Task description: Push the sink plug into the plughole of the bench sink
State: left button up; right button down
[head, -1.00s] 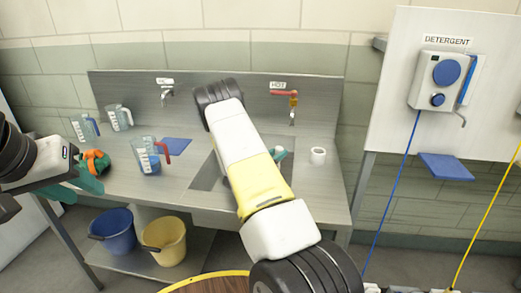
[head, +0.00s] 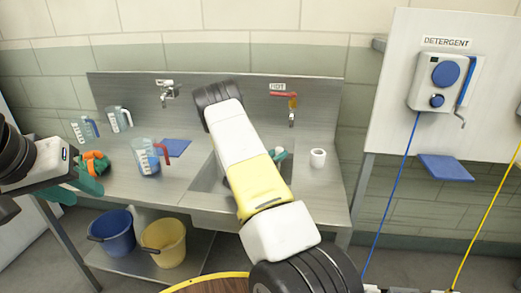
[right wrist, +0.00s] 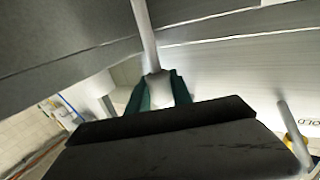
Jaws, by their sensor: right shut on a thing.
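The bench sink (head: 203,177) is a sunken basin in the steel bench, largely covered by my right arm in the head view. My right gripper (head: 278,155) is over the basin's right side, with a green fingertip showing past the arm. In the right wrist view, its green fingers (right wrist: 160,92) are shut on a pale knob with a long grey rod (right wrist: 143,25). I cannot tell whether this is the sink plug's handle. The plughole is hidden. My left gripper (head: 88,178) is at the bench's left end beside an orange piece (head: 97,162); its jaws are unclear.
A white hollow cylinder (head: 318,158) stands right of the basin. Taps (head: 167,92) line the back. Buckets (head: 165,240) stand below.

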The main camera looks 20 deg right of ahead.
jog(key=shift+f, duration=0.9)
